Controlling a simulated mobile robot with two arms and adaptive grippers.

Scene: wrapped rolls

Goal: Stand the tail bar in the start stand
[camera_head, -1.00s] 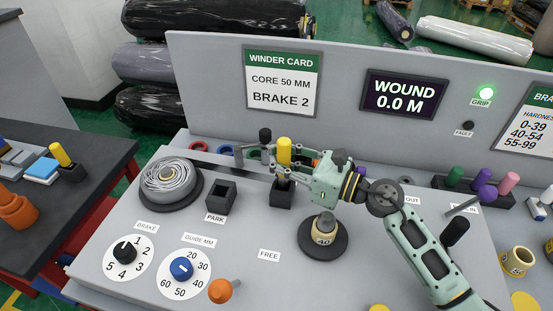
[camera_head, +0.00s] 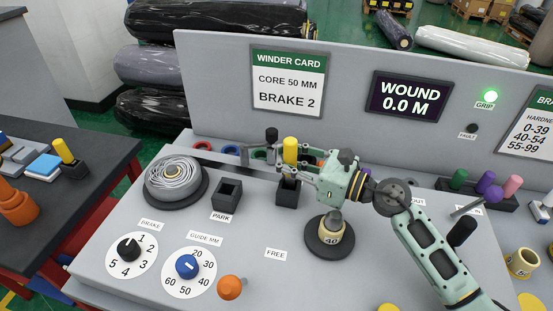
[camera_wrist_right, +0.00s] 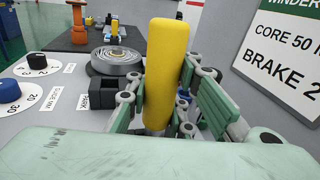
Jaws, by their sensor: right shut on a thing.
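The tail bar (camera_head: 290,149) is an upright yellow rod, also large in the right wrist view (camera_wrist_right: 167,68), with a grey lower part. My right gripper (camera_head: 282,160) is shut on it, fingers on both sides. A black square start stand (camera_head: 288,193) is directly below the bar in the head view. The gripper's fingers hide the bar's lower end, so I cannot tell how deep it sits in the stand. My left gripper is not in view.
An empty black PARK stand (camera_head: 227,195) and a grey wound reel (camera_head: 176,180) are to the left. A core marked 40 (camera_head: 330,235) stands on a black disc under my right arm. Dials (camera_head: 187,267) and an orange knob (camera_head: 230,287) are at the front.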

